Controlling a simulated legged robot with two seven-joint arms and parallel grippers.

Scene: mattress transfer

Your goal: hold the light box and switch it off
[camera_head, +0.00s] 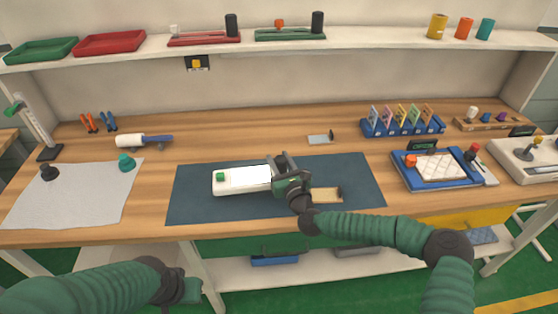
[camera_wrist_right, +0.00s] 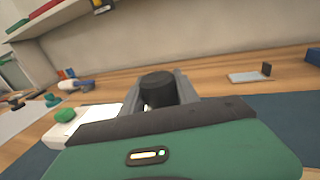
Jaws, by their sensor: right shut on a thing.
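The light box (camera_head: 228,182) is a long white box lying on the dark blue mat, with a green button (camera_head: 220,177) at its left end and a bright white panel on top. Its left part and button also show in the right wrist view (camera_wrist_right: 92,116). My right gripper (camera_head: 283,163) is at the right end of the box, shut on it. In the wrist view a dark round piece (camera_wrist_right: 157,88) stands between the fingers; the exact contact is hidden by the palm. The end of my left arm (camera_head: 182,290) is low in front of the bench; its fingers cannot be made out.
The blue mat (camera_head: 195,207) has bare room left of the box. A tan piece (camera_head: 327,195) lies right of my right gripper. A small grey plate (camera_head: 320,138) lies behind the mat. A blue tray (camera_head: 437,168) is at right, a pale sheet (camera_head: 75,205) at left.

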